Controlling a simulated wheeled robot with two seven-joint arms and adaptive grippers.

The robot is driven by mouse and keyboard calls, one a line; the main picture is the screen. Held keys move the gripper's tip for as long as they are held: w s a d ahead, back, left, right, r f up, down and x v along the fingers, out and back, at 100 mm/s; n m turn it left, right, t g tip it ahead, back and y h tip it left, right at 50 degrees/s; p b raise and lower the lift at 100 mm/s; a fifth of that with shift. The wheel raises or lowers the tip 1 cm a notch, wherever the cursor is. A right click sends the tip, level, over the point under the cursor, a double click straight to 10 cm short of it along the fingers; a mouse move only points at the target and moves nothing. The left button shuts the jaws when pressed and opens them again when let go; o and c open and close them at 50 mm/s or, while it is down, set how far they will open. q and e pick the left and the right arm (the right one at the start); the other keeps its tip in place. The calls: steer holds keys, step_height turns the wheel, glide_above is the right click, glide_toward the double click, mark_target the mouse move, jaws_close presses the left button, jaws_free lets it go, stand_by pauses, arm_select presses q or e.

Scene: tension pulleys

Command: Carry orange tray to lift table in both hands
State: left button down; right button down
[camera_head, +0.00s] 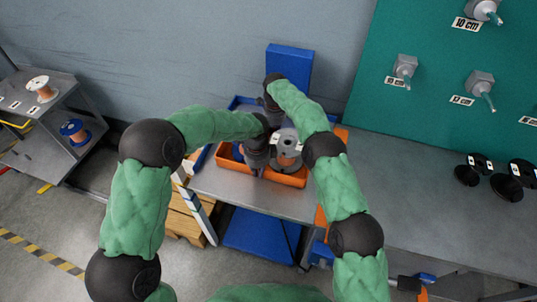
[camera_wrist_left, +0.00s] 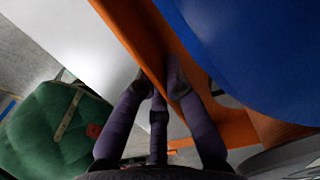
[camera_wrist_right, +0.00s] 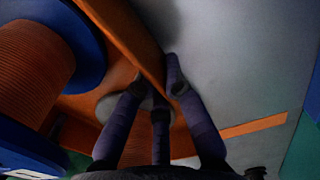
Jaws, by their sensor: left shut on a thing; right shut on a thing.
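The orange tray (camera_head: 289,180) is over a grey metal worktop (camera_head: 303,205), mostly behind my arms. I cannot tell whether it rests there or hangs just above. It holds a grey spool (camera_head: 287,146). A blue-flanged spool with copper-coloured winding (camera_wrist_right: 37,65) shows in the right wrist view. My right gripper (camera_head: 272,118) is shut on the far wall (camera_wrist_right: 122,28), with fingers on both sides. I cannot tell for sure which surface is the lift table.
A tall blue panel (camera_head: 290,68) stands behind the tray. A shelf at left carries a copper spool (camera_head: 41,88) and a blue spool (camera_head: 74,131). A green pegboard (camera_head: 432,120) rises at right. The bench right of the tray is clear up to several black parts (camera_head: 505,187).

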arm_select(q)
steer(key=c, duration=1.3)
jaws_free()
arm_select(e)
steer(key=c, duration=1.3)
jaws_free()
steer(key=shift+r, duration=0.1)
arm_select(q)
step_height(320, 180, up, 12)
arm_select(e)
step_height(320, 180, up, 12)
steer(key=shift+f, duration=0.1)
